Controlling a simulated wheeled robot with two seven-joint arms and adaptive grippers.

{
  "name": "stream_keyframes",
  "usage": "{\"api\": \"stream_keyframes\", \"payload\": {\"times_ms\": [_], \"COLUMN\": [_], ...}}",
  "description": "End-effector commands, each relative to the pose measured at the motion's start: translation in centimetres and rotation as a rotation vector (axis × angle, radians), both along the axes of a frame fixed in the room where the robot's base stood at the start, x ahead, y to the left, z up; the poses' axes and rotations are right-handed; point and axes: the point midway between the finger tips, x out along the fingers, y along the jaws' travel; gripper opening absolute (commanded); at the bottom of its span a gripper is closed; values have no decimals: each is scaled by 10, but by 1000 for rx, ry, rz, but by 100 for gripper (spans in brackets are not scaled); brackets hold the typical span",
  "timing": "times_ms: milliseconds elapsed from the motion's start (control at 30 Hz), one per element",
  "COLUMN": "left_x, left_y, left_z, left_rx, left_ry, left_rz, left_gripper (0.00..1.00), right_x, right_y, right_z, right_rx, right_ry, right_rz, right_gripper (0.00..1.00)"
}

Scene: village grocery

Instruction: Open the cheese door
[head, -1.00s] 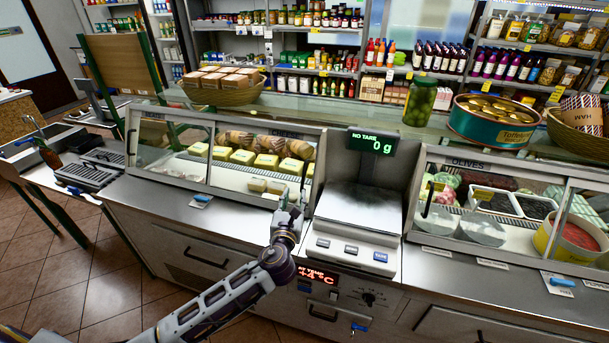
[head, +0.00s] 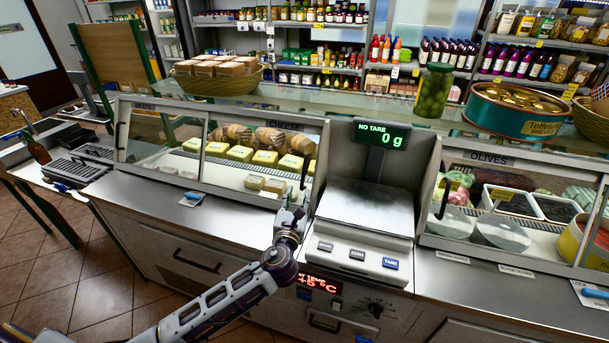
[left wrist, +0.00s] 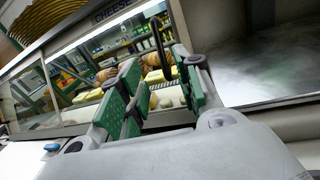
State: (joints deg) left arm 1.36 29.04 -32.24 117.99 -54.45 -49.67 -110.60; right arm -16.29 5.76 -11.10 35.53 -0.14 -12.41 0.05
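The cheese door is the glass pane (head: 228,178) under the CHEESE label in the left display case. It looks shut, with cheeses behind it. Its black upright handle (head: 306,160) is at the pane's right end, and the handle also shows in the left wrist view (left wrist: 160,48). My left gripper (head: 294,212) is just below the handle, in front of the case. In the left wrist view my left gripper (left wrist: 156,68) has its green-padded fingers spread apart and empty. The handle shows ahead, in line with the gap; I see no contact. My right gripper is out of view.
The scale (head: 365,215) stands close right of the handle, with its display (head: 381,136) above. The olives case (head: 500,205) is farther right. A basket (head: 222,82) sits on the glass top shelf. The steel ledge (head: 150,205) before the cheese case is mostly clear.

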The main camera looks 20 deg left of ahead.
Motion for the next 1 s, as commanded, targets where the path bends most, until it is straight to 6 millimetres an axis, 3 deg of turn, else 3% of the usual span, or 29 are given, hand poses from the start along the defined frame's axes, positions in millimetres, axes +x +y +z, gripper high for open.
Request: {"api": "stream_keyframes", "payload": {"times_ms": [267,567,1000], "left_x": [0,5,43], "left_y": [0,1,6], "left_z": [0,1,1], "left_rx": [0,0,0], "left_ry": [-1,-1,-1], "left_rz": [0,1,2], "left_gripper": [34,34,34], "right_x": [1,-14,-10], "right_y": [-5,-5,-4], "right_z": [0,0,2], "right_rx": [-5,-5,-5], "right_ry": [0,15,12], "right_rz": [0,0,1], "right_gripper": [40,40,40]}}
